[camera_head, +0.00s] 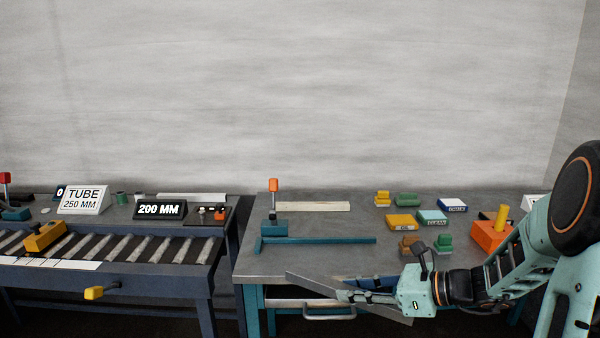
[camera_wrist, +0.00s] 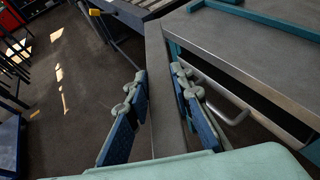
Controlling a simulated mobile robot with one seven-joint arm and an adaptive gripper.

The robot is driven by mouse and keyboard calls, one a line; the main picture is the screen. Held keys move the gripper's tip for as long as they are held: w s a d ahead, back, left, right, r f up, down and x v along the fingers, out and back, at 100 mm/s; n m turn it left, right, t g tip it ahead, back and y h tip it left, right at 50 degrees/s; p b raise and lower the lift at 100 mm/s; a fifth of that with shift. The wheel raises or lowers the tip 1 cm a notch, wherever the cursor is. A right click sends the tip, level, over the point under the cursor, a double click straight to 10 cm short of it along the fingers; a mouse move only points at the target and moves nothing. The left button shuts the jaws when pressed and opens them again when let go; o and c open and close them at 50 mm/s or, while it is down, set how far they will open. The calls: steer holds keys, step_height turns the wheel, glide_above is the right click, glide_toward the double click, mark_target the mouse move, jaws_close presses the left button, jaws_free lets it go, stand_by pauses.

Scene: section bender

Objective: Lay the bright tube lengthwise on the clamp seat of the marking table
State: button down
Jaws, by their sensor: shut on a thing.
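My gripper (camera_head: 346,297) is at the front edge of the marking table (camera_head: 300,263), shut on a long grey tube (camera_head: 304,281). The tube slants from upper left to lower right and sticks out past the fingers. In the wrist view the tube (camera_wrist: 156,45) runs between the blue-padded fingers of my gripper (camera_wrist: 157,80), with its far part beside the table edge. The clamp seat seems to be the teal fixture (camera_head: 318,240) with a long low bar. A clamp with an orange-red handle (camera_head: 273,186) stands at its left end. Nothing lies on the bar.
A pale strip (camera_head: 312,207) lies behind the fixture. Several small coloured boxes (camera_head: 402,222) and an orange block (camera_head: 490,236) are at the right. A drawer handle (camera_head: 330,313) juts from the table front. A roller conveyor (camera_head: 140,248) stands left, with a "200 MM" sign (camera_head: 159,210).

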mark_target(362, 307)
steer(key=shift+m+t+h, duration=0.4)
steer(key=shift+m+t, duration=0.3)
steer(key=shift+t, duration=0.1)
steer(key=f, duration=0.1)
steer(key=s+d+f, duration=0.2)
steer(key=shift+f, duration=0.1)
step_height(362, 307, up, 12)
steer(key=p, duration=1.9)
steer(key=shift+a, duration=0.1)
